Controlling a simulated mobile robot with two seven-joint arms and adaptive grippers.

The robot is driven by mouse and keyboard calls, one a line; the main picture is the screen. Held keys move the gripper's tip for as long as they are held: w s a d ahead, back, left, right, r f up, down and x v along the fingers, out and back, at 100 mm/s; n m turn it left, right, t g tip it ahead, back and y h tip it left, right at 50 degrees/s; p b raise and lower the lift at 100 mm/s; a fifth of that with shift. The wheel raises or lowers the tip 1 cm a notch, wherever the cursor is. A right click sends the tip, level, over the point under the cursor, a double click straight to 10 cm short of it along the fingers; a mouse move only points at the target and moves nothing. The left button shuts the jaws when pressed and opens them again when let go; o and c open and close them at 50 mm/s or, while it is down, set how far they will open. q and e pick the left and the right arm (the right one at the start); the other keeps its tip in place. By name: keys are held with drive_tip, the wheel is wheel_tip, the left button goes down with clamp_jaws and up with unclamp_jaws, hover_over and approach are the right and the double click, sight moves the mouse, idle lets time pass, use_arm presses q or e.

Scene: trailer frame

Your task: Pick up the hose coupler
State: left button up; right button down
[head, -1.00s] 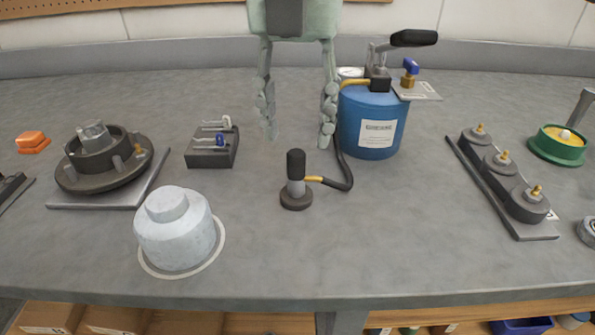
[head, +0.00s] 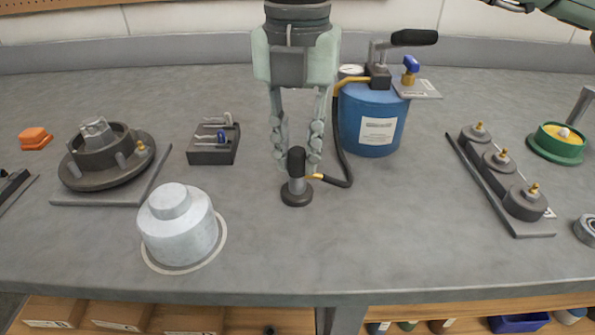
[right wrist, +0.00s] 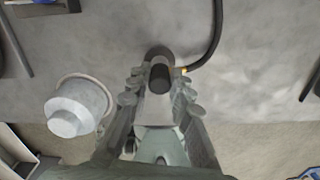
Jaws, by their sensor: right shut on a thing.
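The hose coupler (head: 297,163) is upright, with a black top and a grey lower body, on a round dark base (head: 297,198). A black hose joins it at a yellow fitting on its right side. My right gripper (head: 297,160) comes down from behind, its fingers on either side of the coupler and shut on it. In the right wrist view the coupler (right wrist: 160,77) is between the fingers (right wrist: 158,95). The coupler still appears seated in the base. My left gripper is not in view.
The hose (head: 341,140) runs to a blue tank (head: 372,110) with a pump handle, close behind right. A pale stepped cylinder (head: 178,230) stands front left, and a small block with levers (head: 213,152) left. A rail with three fittings (head: 500,170) lies right. The front middle of the bench is clear.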

sight(296, 151)
drive_tip(key=shift+r, duration=0.2)
drive_tip(key=shift+r, duration=0.25)
wheel_tip(296, 151, up, 4)
drive_tip(key=shift+s+f+b, duration=0.15)
drive_tip(key=shift+f+b, duration=0.1)
drive_tip(key=shift+b, duration=0.15)
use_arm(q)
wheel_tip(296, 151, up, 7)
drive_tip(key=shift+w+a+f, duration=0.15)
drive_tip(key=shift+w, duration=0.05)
use_arm(e)
drive_tip(key=s+r, duration=1)
drive_tip(key=s, duration=0.1)
drive_tip(key=shift+s+a, duration=0.15)
drive_tip(key=shift+a, duration=0.15)
drive_tip(key=shift+f, duration=0.1)
